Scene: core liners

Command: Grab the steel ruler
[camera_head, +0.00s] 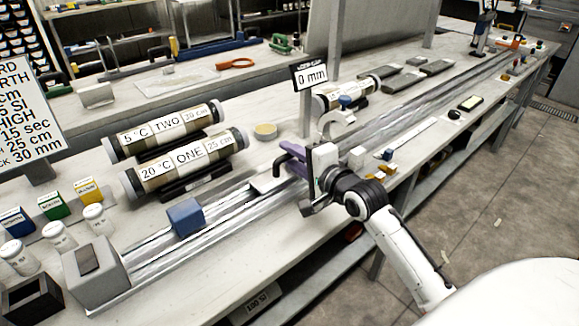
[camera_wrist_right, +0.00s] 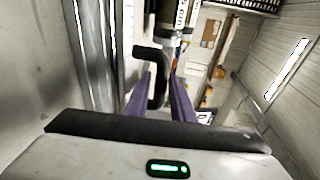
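My right gripper (camera_head: 284,160) reaches over the long metal rail from the right, its purple fingers pointing left. In the right wrist view its two purple fingers (camera_wrist_right: 160,95) stand apart. A black bent handle (camera_wrist_right: 152,62) shows between them, and I cannot tell whether they touch it. A thin pale strip (camera_head: 416,136) lies on the bench to the right of the gripper; it may be the steel ruler, but it is too small to be sure. No ruler shows clearly between the fingers. My left gripper is not in view.
The metal rail (camera_head: 150,258) runs along the bench, with a blue block (camera_head: 186,217) on it. Two labelled core tubes (camera_head: 190,160) lie behind it. A "0 mm" display (camera_head: 310,77) stands behind the gripper. Small blue and orange blocks (camera_head: 387,168) lie near the front edge.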

